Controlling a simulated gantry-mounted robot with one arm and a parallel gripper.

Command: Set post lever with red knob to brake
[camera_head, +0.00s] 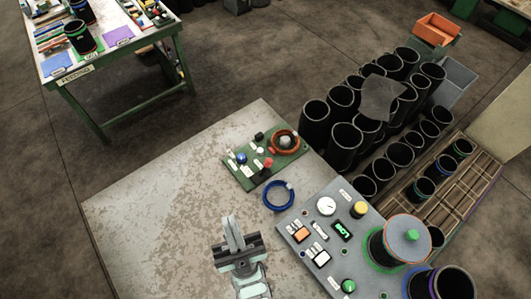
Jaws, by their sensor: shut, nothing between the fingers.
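The red knob (268,163) of a post lever stands on a small green board (242,177) at the far corner of the worn table. White labels lie beside the knobs, but their words are too small to read, so I cannot tell which setting the lever is in. My gripper (231,219) is shut and empty over the bare tabletop, nearer than the board and apart from the red knob, which is up and to the right of it.
The board also carries a blue knob (241,158), a black knob (259,136) and a copper-coloured ring (285,142). A blue ring (278,195) lies near the board. A grey control panel (318,240) stands on the right. The tabletop's left side (150,200) is clear.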

